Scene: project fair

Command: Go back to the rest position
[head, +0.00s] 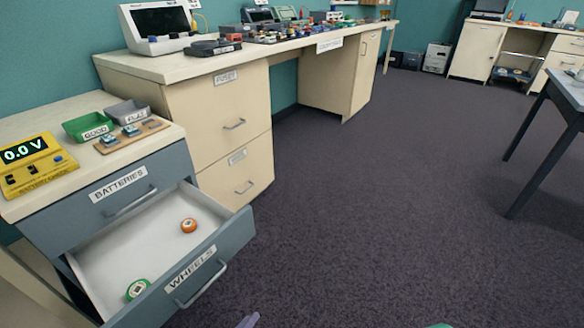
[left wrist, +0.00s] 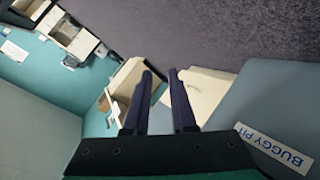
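My left gripper (left wrist: 160,73) shows in the left wrist view with its two dark fingers apart and nothing between them. In the head view only a small greyish tip of the left gripper (head: 248,321) shows at the bottom edge, in front of the open drawer and apart from it. A small green piece at the bottom edge, right of centre, may be part of my right arm; the right gripper's fingers do not show.
The drawer labelled WHEELS (head: 213,262) stands open, holding an orange wheel (head: 188,226) and a green wheel (head: 138,289). The BATTERIES drawer (head: 128,195) is shut. A dark-legged table (head: 568,100) stands at right. Carpet in the middle is clear.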

